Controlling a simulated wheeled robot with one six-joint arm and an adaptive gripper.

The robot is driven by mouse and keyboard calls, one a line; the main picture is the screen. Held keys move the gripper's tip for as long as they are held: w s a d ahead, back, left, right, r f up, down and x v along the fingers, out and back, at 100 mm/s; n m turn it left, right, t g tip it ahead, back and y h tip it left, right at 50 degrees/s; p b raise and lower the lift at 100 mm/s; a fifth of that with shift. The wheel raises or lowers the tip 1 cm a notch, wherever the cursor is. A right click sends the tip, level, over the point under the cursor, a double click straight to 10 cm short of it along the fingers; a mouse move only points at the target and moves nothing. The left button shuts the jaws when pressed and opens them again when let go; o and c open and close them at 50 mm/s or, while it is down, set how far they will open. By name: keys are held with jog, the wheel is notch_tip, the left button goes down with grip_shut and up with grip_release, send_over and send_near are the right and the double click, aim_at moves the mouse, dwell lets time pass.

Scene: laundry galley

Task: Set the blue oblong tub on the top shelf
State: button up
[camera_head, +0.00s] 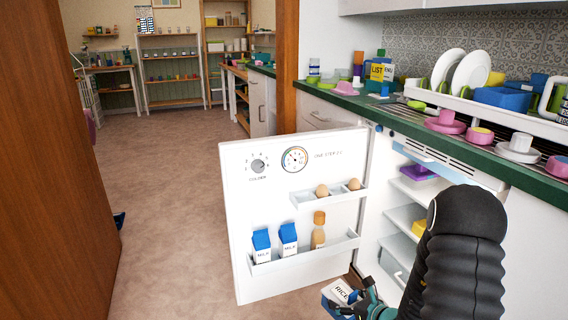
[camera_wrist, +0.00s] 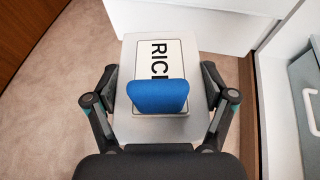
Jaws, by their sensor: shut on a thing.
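My gripper (camera_head: 360,303) is low in front of the open fridge, at the bottom of the head view. It is shut on a tub labelled RICE (camera_head: 340,292), with a pale labelled top and blue showing at its side. In the wrist view the tub (camera_wrist: 135,75) sits between the two fingers, with a blue part standing over its label. The tub's underside is hidden. The fridge's top shelf (camera_head: 405,184) is above and behind my gripper and carries a purple container (camera_head: 418,172). My arm hides part of the fridge interior.
The open fridge door (camera_head: 240,190) stands left of my gripper, its racks holding eggs, milk cartons and a bottle (camera_head: 318,230). A lower shelf (camera_head: 400,216) holds a yellow item (camera_head: 418,228). The counter (camera_head: 390,107) above is crowded with dishes. The floor (camera_head: 165,200) at left is clear.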

aim_at(351, 294)
jog(key=shift+s+a+m+t+h, duration=0.3)
jog(key=shift+s+m+h, duration=0.1)
jog(key=shift+m+h, duration=0.1)
jog(key=shift+s+a, duration=0.15)
jog(key=shift+a, duration=0.5)
jog(key=shift+s+d+f, duration=0.15)
jog(key=shift+d+f, duration=0.1)
jog(key=shift+f, duration=0.25)
jog(key=shift+d+m+t+h, duration=0.3)
jog(key=shift+m, duration=0.1)
jog(key=shift+m+t+h, duration=0.3)
jog(key=shift+m+h, duration=0.3)
jog(key=shift+h, duration=0.2)
jog(key=r, duration=0.1)
jog(key=w+r, duration=0.1)
jog(key=r, duration=0.1)
jog(key=d+r, duration=0.1)
jog(key=shift+w+r, duration=0.15)
jog(key=shift+w, duration=0.05)
notch_tip(351, 294, up, 9)
jog(key=w+a, duration=0.1)
jog(key=a, duration=0.1)
jog(key=shift+w+a+r, duration=0.15)
jog(key=shift+w+r, duration=0.05)
